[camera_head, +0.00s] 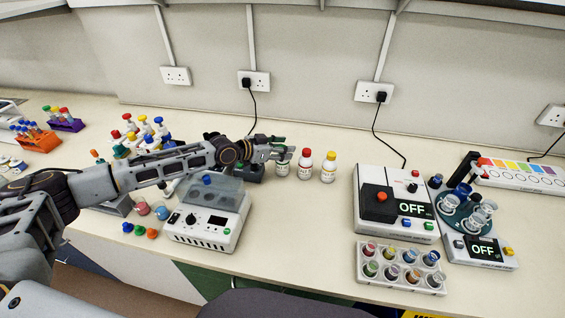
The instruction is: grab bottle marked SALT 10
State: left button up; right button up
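My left gripper (281,150) reaches in from the left over the bench, at the leftmost of three small white bottles. This bottle (282,169) is partly hidden behind the gripper, with something green showing at its top. Whether the fingers are closed on it is too small to tell. A red-capped bottle (305,167) stands upright just right of the gripper. A yellow-capped bottle (328,169) stands upright to the right of that. The labels are too small to read, so I cannot tell which is SALT 10. My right gripper is not in view.
A white device with a clear lid (208,227) stands below my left forearm. To the right are an OFF-display device (393,228), a vial tray (400,285) and a round tube holder device (470,252).

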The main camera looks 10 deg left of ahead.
pick_arm(q)
jog(key=shift+s, duration=0.1)
grip_shut()
dwell(0.3)
notch_tip(320, 180, up, 18)
jog(key=b, duration=0.1)
jog(key=shift+b, duration=0.3)
dwell(0.7)
